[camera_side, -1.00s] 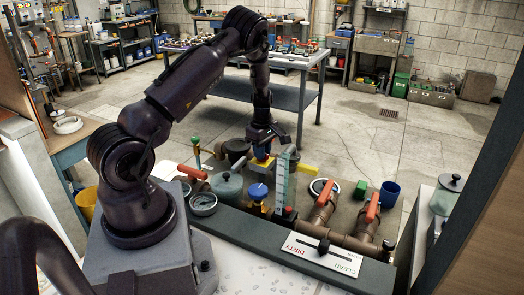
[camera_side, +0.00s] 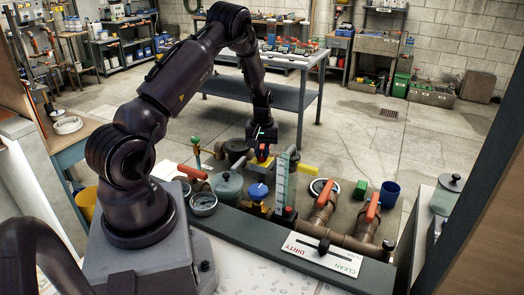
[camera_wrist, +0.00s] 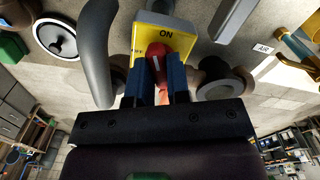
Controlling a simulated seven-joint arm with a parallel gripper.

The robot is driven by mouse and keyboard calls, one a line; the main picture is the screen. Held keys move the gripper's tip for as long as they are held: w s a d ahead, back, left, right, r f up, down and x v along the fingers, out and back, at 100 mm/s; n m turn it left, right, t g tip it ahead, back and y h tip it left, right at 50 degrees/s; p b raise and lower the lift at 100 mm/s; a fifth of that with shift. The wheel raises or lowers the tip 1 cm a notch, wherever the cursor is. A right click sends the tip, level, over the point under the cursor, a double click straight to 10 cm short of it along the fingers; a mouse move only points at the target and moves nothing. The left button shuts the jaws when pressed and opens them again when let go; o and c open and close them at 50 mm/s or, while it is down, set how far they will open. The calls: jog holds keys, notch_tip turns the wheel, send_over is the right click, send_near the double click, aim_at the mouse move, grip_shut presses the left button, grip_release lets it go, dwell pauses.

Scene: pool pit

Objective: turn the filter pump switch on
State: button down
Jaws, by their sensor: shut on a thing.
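The filter pump switch is a red knob (camera_wrist: 157,60) on a yellow plate (camera_wrist: 178,20) marked ON and OFF in the wrist view. ON is at the top of the plate and OFF at its left. My gripper (camera_wrist: 162,75) has a blue finger on each side of the knob and is shut on it. The knob leans near ON, but its exact setting is hard to tell. In the side view my gripper (camera_side: 263,152) points down among the pipework, and its fingers and the plate are mostly hidden.
A clear upright gauge (camera_side: 283,180) stands just right of my gripper. A grey-green lidded pot (camera_side: 228,188), a blue knob (camera_side: 258,191) and red-handled valves (camera_side: 324,194) crowd the pit. A grey curved pipe (camera_wrist: 97,50) runs close left of the plate.

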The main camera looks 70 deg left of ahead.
aim_at(262, 152)
jog(key=m, duration=0.4)
jog(key=shift+m, duration=0.3)
dwell(0.5)
jog(key=c, duration=1.1)
grip_release()
jog(key=shift+r, duration=0.1)
notch_tip(262, 152, up, 13)
jog(key=shift+f, duration=0.1)
